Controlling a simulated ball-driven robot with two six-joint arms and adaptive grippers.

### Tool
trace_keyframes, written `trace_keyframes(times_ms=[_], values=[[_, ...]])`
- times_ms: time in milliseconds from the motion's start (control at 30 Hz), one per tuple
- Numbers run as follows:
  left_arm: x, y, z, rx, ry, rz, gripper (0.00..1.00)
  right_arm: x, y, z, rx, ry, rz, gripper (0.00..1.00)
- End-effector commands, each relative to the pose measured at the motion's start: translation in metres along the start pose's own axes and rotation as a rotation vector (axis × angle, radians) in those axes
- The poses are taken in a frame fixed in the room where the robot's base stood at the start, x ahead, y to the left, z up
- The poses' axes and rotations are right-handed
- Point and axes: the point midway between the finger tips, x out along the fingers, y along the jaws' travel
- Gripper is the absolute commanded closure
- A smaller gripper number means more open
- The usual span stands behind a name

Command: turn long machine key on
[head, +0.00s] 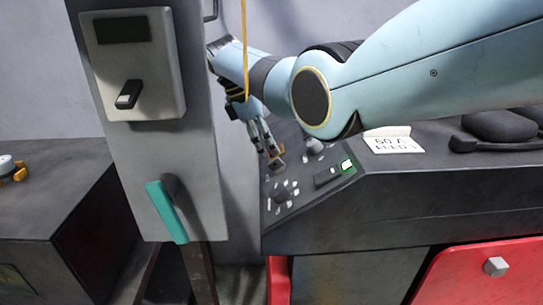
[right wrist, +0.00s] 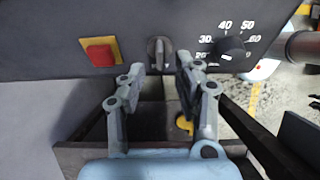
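In the right wrist view, a grey key switch (right wrist: 159,53) with an upright key sits on a dark panel. My right gripper (right wrist: 160,75) is open, with its two fingertips on either side of the key's line. A gap shows between each fingertip and the key; I cannot tell how far the tips are from the panel. In the head view, my right gripper (head: 266,143) reaches down to the machine's sloped control panel (head: 300,205), and the key is not clear there. My left gripper is not in view.
A red button on a yellow plate (right wrist: 100,52) is left of the key, and a black numbered dial (right wrist: 231,47) is right. A grey cabinet (head: 150,160) with a switch and teal handle stands left of my right arm. A handwritten sign (head: 394,144) stands on the machine.

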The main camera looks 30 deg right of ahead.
Motion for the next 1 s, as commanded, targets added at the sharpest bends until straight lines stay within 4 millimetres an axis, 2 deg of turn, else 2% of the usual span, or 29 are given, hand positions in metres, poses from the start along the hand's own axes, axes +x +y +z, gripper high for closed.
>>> trace_keyframes(times_ms=[100,233,600,867,1000], values=[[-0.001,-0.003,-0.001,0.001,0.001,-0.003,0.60,0.022,0.000,0.001,0.000,-0.002,-0.001,0.67],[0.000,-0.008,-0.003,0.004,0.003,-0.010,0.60,0.037,0.000,0.000,0.000,-0.001,0.000,0.67],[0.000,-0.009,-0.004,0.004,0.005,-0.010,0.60,0.044,0.000,0.000,0.000,0.000,0.002,0.67],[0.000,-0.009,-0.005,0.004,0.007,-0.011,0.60,0.043,0.000,0.000,0.000,0.000,0.002,1.00],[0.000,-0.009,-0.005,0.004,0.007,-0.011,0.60,0.043,0.000,0.000,0.000,0.000,0.002,1.00]])
